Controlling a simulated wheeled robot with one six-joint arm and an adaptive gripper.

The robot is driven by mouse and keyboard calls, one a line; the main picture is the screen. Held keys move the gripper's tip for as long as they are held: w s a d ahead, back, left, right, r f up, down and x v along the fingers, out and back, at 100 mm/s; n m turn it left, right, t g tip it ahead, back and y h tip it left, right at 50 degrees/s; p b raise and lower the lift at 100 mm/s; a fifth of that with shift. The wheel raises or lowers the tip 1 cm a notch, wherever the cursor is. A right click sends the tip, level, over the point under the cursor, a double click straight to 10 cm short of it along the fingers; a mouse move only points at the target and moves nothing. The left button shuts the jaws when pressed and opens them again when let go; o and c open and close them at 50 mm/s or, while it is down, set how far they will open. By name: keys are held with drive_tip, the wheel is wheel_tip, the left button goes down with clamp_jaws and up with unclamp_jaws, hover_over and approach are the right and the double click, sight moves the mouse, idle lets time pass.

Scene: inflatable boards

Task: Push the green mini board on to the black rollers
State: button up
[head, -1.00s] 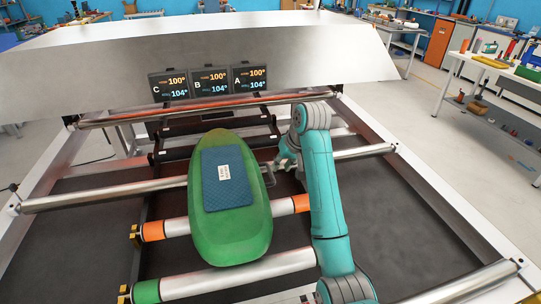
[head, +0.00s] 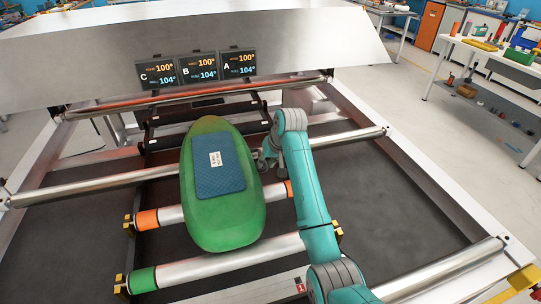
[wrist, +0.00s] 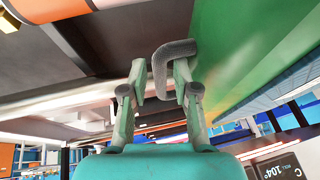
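The green mini board (head: 222,222), with a blue pad (head: 219,166) on top, lies lengthwise across the rollers. Its far tip reaches the nearer black roller (head: 245,128). My gripper (head: 265,160) is low at the board's right edge. In the wrist view, my gripper (wrist: 158,78) has its fingers apart, with a grey hooked handle (wrist: 163,55) beside the board (wrist: 240,45) reaching between them. I cannot tell whether a finger touches it.
A green-ended white roller (head: 215,270) lies nearest, in front of the board. A second black roller (head: 205,104) lies farther back, before a large metal hood (head: 100,60) with screens (head: 197,68). Metal frame rails (head: 430,190) border the machine. A cluttered bench (head: 500,55) stands right.

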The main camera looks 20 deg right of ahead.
drive_tip(key=shift+x, duration=1.35)
clamp_jaws()
